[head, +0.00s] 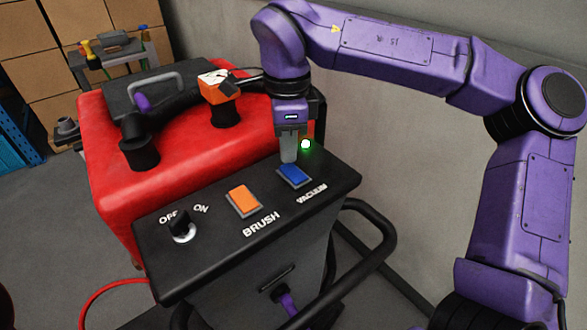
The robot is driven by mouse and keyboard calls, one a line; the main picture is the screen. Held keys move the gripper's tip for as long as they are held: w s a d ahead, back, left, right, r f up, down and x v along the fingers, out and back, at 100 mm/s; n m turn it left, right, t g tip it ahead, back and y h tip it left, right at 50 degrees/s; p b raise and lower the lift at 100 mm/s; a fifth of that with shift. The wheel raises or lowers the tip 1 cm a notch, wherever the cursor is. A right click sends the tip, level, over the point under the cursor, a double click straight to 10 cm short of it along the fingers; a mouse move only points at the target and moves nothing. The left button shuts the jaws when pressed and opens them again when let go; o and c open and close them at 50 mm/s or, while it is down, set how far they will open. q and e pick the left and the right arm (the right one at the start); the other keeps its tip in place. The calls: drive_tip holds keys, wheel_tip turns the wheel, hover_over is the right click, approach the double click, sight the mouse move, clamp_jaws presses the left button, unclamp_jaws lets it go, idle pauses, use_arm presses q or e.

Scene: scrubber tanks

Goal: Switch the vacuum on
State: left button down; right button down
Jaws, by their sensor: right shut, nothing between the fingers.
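The scrubber's black control panel (335,182) faces me. The blue rocker switch (295,175) labelled VACUUM is on its right side. The orange rocker switch (244,201) labelled BRUSH is in the middle, and a black knob (181,228) with OFF and ON marks is at the left. My right gripper (289,157) points down with its fingers shut and empty, at the far edge of the blue switch. I cannot tell whether the tips touch it. A small light (305,144) glows with a green rim just right of the fingers. My left gripper is not in view.
The red tank (190,160) lies behind the panel, with a black hose and an orange-capped fitting (220,90) on top. A black handlebar (375,250) curves around the panel's right side. A grey wall is at the right; cardboard boxes (40,60) stand at the back left.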

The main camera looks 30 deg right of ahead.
sight(288, 166)
drive_tip(key=shift+f+b, duration=0.6)
drive_tip(key=shift+f, duration=0.35)
idle(0.8)
wheel_tip(288, 166, up, 7)
drive_tip(key=p, duration=0.8)
drive_tip(key=shift+r, duration=0.15)
